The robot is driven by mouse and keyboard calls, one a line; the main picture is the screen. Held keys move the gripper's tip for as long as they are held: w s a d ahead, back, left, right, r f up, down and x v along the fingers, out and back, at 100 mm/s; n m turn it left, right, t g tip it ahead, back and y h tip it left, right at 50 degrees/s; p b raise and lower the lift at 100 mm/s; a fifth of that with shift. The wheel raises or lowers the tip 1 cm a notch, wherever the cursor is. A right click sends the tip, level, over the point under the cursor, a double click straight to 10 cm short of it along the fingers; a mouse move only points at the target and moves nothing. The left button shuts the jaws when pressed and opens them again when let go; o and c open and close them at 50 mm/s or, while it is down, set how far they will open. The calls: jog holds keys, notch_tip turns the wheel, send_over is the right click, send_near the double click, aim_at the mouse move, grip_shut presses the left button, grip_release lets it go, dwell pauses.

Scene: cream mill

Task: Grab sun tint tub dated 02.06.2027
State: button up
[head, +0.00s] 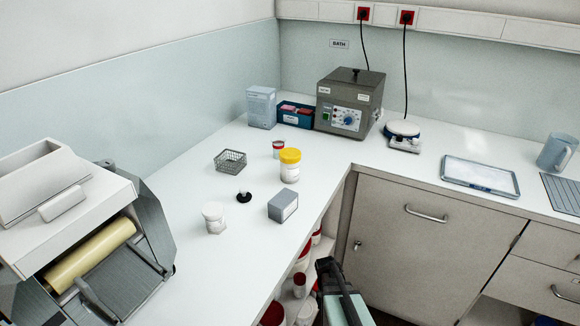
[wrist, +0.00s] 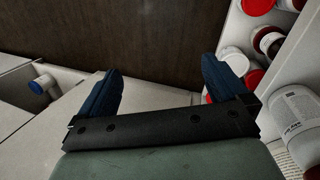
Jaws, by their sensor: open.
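No label or date is readable, so I cannot tell which tub is sun tint dated 02.06.2027. On the counter stand a yellow-lidded white tub (head: 290,168), a white-lidded tub (head: 213,220) and a small red-topped tub (head: 278,150). Several red-lidded tubs (head: 302,262) sit in the open shelf under the counter. In the wrist view, red-lidded tubs (wrist: 269,42), a white-lidded one (wrist: 235,62) and a large white container (wrist: 296,118) show at right. My gripper (wrist: 162,85) is open and empty, left of these containers; it also shows in the head view (head: 328,268), below the counter edge beside the shelf.
A wire basket (head: 230,161), a black knob-like object (head: 244,196) and a grey box (head: 283,205) stand on the counter. A roller mill (head: 75,240) is at left, a bath unit (head: 349,100) at back. A blue-capped container (wrist: 41,85) shows at left in the wrist view.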

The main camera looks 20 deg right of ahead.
jog(key=w+d+r+m+t+h, duration=0.1)
jog(key=w+d+r, duration=0.45)
jog(key=r, duration=0.25)
jog(key=w+d+r+m+t+h, duration=0.1)
jog(key=w+d+r, duration=0.4)
jog(key=d+r, duration=0.25)
notch_tip(320, 180, up, 43)
jog(key=n+t+y, duration=0.4)
jog(key=n+t, duration=0.3)
jog(key=n, duration=0.1)
send_over(291, 155)
jog(key=s, duration=0.5)
jog(key=x, duration=0.7)
jog(key=shift+w+r, duration=0.1)
jog(key=shift+w, duration=0.05)
jog(key=shift+s+x, duration=0.2)
jog(key=shift+x, duration=2.65)
